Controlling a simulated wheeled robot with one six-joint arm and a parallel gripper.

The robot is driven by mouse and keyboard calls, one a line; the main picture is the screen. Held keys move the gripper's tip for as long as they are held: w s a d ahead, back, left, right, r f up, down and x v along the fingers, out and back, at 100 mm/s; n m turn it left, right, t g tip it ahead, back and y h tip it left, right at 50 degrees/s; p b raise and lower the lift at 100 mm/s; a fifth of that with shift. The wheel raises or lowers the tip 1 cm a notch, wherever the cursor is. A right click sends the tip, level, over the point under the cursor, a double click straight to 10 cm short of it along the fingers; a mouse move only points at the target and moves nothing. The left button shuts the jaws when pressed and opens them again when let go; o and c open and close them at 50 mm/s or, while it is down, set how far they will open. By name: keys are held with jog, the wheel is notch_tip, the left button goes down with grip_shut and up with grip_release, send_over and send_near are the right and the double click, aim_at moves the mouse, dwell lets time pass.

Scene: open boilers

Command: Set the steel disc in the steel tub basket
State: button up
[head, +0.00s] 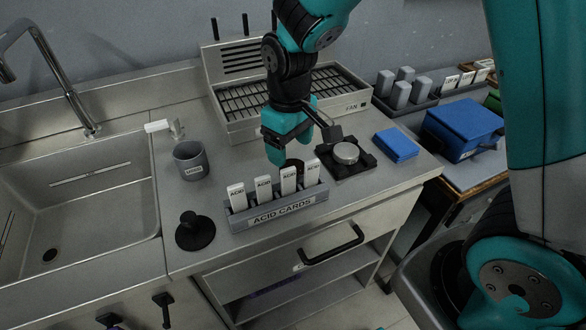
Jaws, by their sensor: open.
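The steel disc (346,152) is a small, round, shiny piece. It lies flat on a black square holder (356,166) on the steel counter, right of the card rack. My gripper (291,146) is open and empty, pointing down above the counter, left of the disc and apart from it. It is just behind the white cards. A steel tub (408,277) shows at the lower right beside the counter, partly hidden by my arm; a basket in it cannot be made out clearly.
A grey rack labelled ACID CARDS (283,212) holds several white cards. A grey mug (190,161), a black knobbed piece (195,232), a FAN unit (325,105) and blue cards (396,145) stand around. A sink (75,210) is at left.

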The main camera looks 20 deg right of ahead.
aim_at(291, 164)
jog(key=f, duration=0.5)
jog(key=shift+d+f+p, duration=0.2)
jog(key=shift+f+p, duration=0.15)
jog(key=shift+c, duration=0.5)
jog(key=c, duration=0.8)
jog(key=shift+o, duration=0.2)
jog(key=shift+r, duration=0.1)
notch_tip(291, 164, up, 20)
